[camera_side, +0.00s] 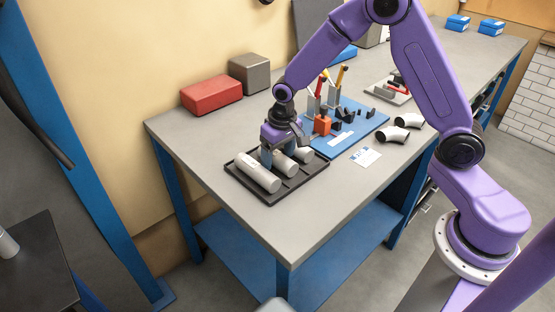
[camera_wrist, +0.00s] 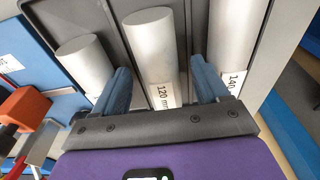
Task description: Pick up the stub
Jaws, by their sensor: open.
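Three pale grey cylindrical stubs lie side by side in a dark tray (camera_side: 268,203). In the wrist view the middle stub (camera_wrist: 150,45) carries a "120 mm" label. The right stub (camera_wrist: 236,35) is labelled "140 mm" and is cut off by the top edge. The left stub (camera_wrist: 84,62) looks shortest; most of its label is hidden. My gripper (camera_wrist: 160,72) is open, with one blue finger on each side of the middle stub. I cannot tell whether the fingers touch it. In the side view my gripper (camera_side: 281,153) is low over the tray and partly covers the stubs.
A blue board (camera_side: 345,143) with tools and an orange block (camera_side: 322,124) is right of the tray. A red box (camera_side: 211,95) and a grey box (camera_side: 249,73) stand behind. The table's front left is clear.

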